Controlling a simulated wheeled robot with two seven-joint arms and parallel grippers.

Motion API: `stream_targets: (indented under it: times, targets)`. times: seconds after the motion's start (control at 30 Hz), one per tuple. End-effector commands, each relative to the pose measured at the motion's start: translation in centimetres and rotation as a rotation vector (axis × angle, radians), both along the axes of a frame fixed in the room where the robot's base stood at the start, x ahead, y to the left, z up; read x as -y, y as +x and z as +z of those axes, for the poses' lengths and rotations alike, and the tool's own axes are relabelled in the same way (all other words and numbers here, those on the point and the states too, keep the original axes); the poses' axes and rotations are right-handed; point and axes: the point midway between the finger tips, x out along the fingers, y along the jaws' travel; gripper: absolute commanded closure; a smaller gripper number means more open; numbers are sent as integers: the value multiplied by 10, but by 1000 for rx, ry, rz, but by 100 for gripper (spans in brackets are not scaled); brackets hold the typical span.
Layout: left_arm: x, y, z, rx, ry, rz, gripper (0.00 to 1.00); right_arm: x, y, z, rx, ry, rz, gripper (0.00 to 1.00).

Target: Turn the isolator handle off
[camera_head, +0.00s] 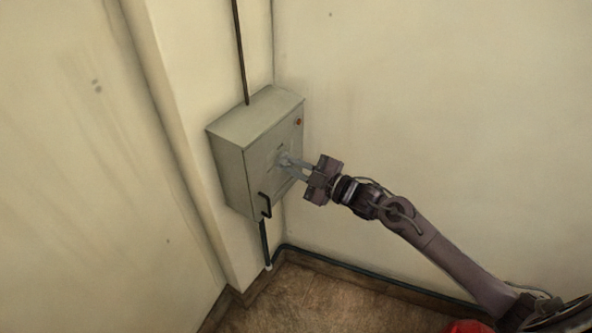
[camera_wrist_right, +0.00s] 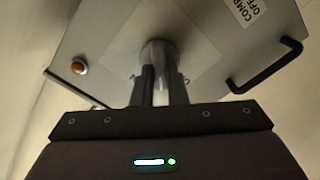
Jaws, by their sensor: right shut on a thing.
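The isolator is a grey metal box (camera_head: 230,160) on the wall, left of centre in the head view. Its handle (camera_wrist_right: 158,55) is a grey rounded knob in the middle of the front panel, seen in the right wrist view. My right gripper (camera_head: 288,164) reaches the panel from the right, and its fingers (camera_wrist_right: 160,85) are shut on the handle. The fingers hide part of the handle, so its exact angle is hard to tell. My left gripper is not in view.
A black pull handle (camera_head: 265,205) sticks out at the panel's lower left, and a red button (camera_head: 298,122) sits at its upper right. A dark conduit (camera_head: 240,50) runs above the box. A cable follows the floor edge. A red object (camera_head: 468,326) shows at the bottom.

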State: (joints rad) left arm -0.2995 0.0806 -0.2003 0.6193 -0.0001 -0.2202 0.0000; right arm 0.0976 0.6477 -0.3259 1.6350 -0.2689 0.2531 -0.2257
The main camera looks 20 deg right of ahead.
Motion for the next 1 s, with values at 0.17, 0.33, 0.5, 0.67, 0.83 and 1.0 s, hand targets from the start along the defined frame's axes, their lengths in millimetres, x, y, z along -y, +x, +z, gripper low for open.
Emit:
stream_targets:
  times: [0.17,0.33,0.5,0.67,0.83,1.0]
  targets:
    - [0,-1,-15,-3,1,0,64,0,0,-4,104,-134,1,100]
    - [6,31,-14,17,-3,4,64,-1,-1,-5,203,-260,1,100]
    - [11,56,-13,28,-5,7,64,-1,-1,-6,292,-375,1,100]
    - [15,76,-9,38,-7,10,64,-1,-1,-6,362,-466,2,100]
    - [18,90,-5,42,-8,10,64,-1,-1,-6,416,-535,1,100]
    - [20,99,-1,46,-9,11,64,-1,-1,-5,449,-577,2,100]
